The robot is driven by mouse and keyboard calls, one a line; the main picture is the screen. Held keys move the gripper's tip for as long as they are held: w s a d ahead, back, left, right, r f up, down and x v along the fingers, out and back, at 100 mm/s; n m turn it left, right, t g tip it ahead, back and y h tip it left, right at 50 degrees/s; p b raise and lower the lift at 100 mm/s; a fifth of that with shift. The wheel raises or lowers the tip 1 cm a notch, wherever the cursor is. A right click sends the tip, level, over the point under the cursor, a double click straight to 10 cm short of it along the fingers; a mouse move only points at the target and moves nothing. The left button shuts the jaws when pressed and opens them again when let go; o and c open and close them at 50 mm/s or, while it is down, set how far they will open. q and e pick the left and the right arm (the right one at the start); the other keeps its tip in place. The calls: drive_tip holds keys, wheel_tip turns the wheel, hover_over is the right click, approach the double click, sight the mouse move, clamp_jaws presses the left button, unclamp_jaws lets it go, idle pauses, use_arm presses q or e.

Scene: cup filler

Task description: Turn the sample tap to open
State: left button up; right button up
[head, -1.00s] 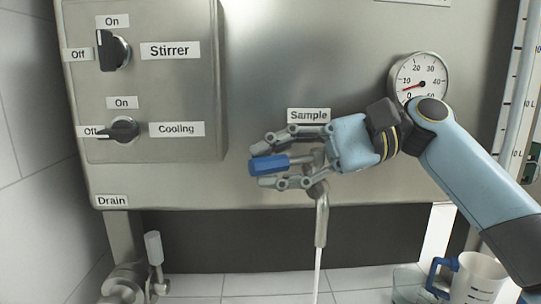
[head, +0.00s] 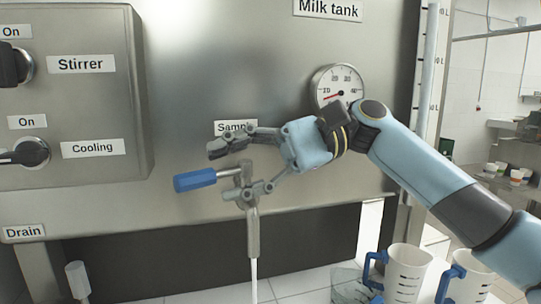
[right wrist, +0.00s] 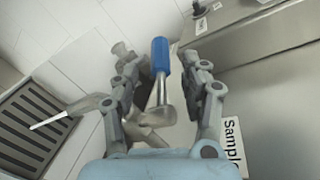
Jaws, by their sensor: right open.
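The sample tap has a blue lever handle (head: 195,180) that points left and slightly down in the head view. Its metal spout (head: 253,235) hangs down, and a thin white stream (head: 254,280) runs out of it. My right gripper (head: 226,173) is open at the tap, one finger above the lever and one below, partly covering the "Sample" label (head: 228,128). In the right wrist view the blue handle (right wrist: 160,56) stands between the two spread fingers, apart from both, its tip reaching past them. My left gripper is not in view.
Left of the tap are the Stirrer knob (head: 14,64) and the Cooling knob (head: 25,152). A gauge (head: 338,86) sits above my right forearm. White jugs (head: 407,272) with blue handles and a clear vessel (head: 347,281) stand at lower right.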

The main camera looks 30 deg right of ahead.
drive_tip(key=v, duration=0.7)
drive_tip(key=shift+d, duration=0.3)
drive_tip(key=shift+s, duration=0.1)
